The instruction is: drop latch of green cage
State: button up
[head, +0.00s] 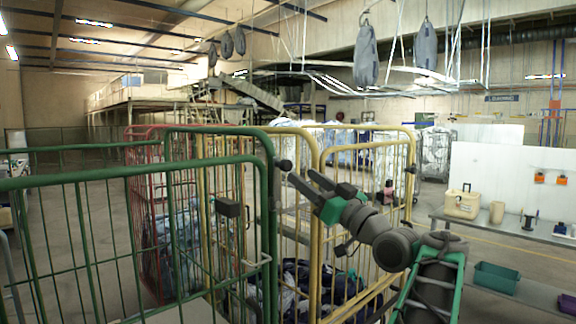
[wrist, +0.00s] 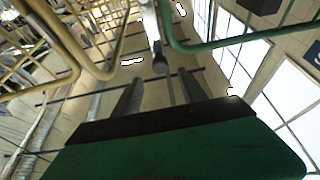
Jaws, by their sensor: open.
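The green cage (head: 150,169) stands at the left and front in the head view; its green rail (wrist: 222,42) crosses the upper right of the wrist view. A dark knob (head: 285,165) sticks out by its right upright. In the wrist view a pale rod ends in a dark knob (wrist: 160,62), between and beyond my fingers; it looks like the latch, though I cannot be sure. A dark block (head: 228,207) and a bent metal bar (head: 257,262) also sit on the green cage. My gripper (head: 301,177) is open and empty, just right of the knob.
A yellow cage (head: 410,150) with dark cloth inside stands close behind my gripper; its rails (wrist: 60,50) fill the wrist view's left. A red-framed cage (head: 128,185) stands behind the green one.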

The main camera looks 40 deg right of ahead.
aim_at(289, 166)
jog(key=p+x, duration=0.3)
jog(key=x, duration=0.3)
jog(key=shift+w+a+r, duration=0.1)
jog(key=shift+w+r, duration=0.1)
jog(key=shift+w, duration=0.55)
jog(key=shift+c, duration=0.4)
grip_shut()
